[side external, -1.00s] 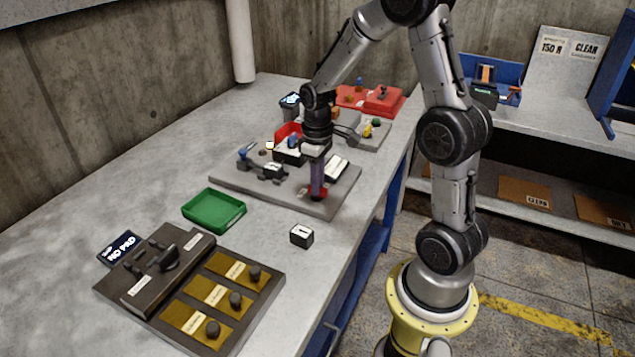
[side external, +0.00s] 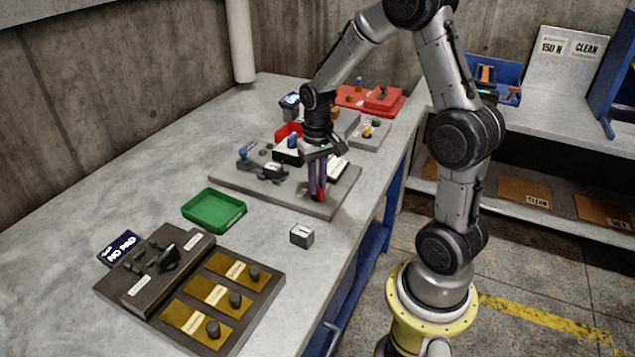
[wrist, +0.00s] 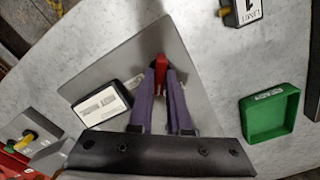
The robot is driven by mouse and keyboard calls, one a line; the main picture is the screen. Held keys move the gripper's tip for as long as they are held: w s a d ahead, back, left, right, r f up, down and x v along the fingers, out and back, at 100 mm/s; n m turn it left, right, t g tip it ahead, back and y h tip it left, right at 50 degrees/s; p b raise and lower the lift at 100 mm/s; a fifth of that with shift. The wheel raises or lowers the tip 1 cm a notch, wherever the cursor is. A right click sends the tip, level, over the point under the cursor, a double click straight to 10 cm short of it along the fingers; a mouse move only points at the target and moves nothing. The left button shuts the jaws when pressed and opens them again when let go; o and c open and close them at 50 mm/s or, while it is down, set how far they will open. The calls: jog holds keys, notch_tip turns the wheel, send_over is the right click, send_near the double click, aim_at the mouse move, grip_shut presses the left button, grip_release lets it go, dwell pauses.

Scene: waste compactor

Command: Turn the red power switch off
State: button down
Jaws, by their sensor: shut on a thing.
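The red power switch (wrist: 160,66) shows in the wrist view between the tips of my gripper (wrist: 161,72). It sits at the near right end of the grey plate (side external: 240,182). In the side view my gripper (side external: 318,194) points straight down over that end, with a bit of red showing at its fingertips. The purple fingers are closed on the switch's red part. The fingers cover much of the switch, so I cannot tell its exact position.
A white-labelled box (wrist: 103,103) stands on the plate beside the fingers. A green tray (side external: 214,210) and a small numbered block (side external: 301,236) lie nearby on the bench. A dark panel with brass plates (side external: 212,292) is at the front. Bare bench lies to the left.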

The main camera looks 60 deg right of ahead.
jog(key=m, duration=0.5)
jog(key=shift+m, duration=0.3)
jog(key=m, duration=0.5)
jog(key=shift+m, duration=0.3)
jog(key=c, duration=0.9)
grip_release()
jog(key=shift+o, duration=0.2)
notch_tip(320, 180, up, 14)
